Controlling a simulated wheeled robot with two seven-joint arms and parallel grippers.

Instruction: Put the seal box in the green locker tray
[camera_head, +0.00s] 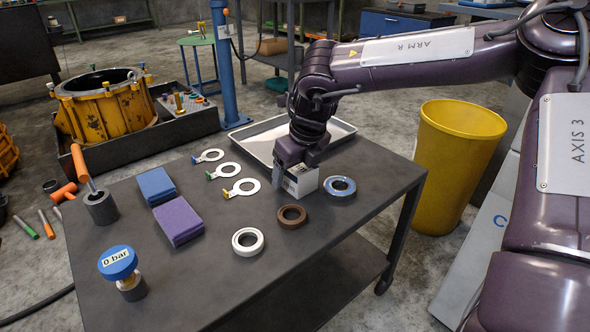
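A small white box (304,180) with dark print, which looks like the seal box, is at the right part of the dark table, directly under my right gripper (291,182). One grey finger stands against or just in front of the box's left side. The other finger is hidden, so I cannot tell whether the gripper is shut on the box. The box appears to be at table height. I cannot pick out a green locker tray for certain in this view. My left gripper is not in view.
A shallow metal tray (262,150) lies behind the box. A blue ring (340,187), brown ring (292,216) and white ring (248,252) lie close by. Blue and purple pads (178,222) lie left. A yellow bin (455,165) stands right of the table (330,222).

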